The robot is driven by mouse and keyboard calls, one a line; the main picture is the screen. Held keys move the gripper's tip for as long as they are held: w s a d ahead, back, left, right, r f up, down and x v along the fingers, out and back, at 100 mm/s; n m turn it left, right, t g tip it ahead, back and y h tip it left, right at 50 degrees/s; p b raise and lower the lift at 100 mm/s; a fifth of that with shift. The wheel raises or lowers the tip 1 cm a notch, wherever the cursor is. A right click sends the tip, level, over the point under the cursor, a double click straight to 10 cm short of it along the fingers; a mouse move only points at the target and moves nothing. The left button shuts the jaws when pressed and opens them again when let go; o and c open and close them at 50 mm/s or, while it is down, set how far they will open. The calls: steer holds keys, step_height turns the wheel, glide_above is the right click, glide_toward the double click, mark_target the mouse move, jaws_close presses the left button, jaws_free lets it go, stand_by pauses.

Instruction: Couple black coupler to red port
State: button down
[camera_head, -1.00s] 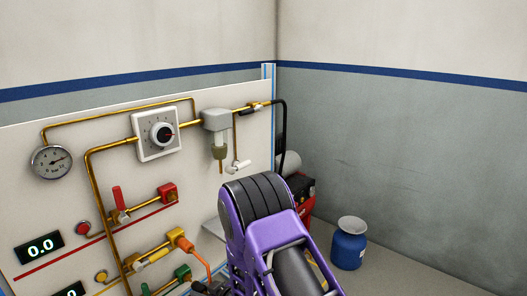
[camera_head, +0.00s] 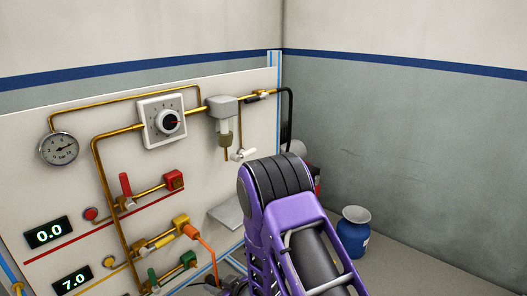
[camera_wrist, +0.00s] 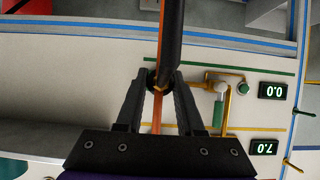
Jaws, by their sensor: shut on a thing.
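In the wrist view my gripper (camera_wrist: 160,88) is shut on the black coupler (camera_wrist: 156,78), which has a brass-coloured end. A thick black hose (camera_wrist: 172,40) runs up from it. In the head view the red port (camera_head: 174,180) is on the wall panel, at the right end of a brass pipe with a red lever (camera_head: 126,188); nothing is plugged into it. My purple arm stands to the right of the port. The gripper and coupler cannot be made out in the head view.
An orange hose (camera_head: 207,250) hangs from the yellow port (camera_head: 181,221) below the red one; it passes behind my gripper in the wrist view (camera_wrist: 157,115). A green port (camera_head: 188,259) is lower. A blue container (camera_head: 352,235) stands right of my arm. A small grey shelf (camera_head: 227,213) juts from the panel.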

step_height(320, 180, up, 30)
steer(key=s+d+p, duration=0.1)
steer(key=p, duration=0.9)
steer(key=shift+d, duration=0.15)
steer(key=shift+w+a, duration=0.95)
steer(key=shift+a, duration=0.15)
steer(key=shift+w+a, duration=0.9)
steer(key=shift+a, duration=0.2)
steer(key=shift+w+a+b, duration=0.3)
steer(key=shift+w+a, duration=0.6)
steer(key=shift+a, duration=0.2)
steer(key=shift+c, duration=2.2)
jaws_free()
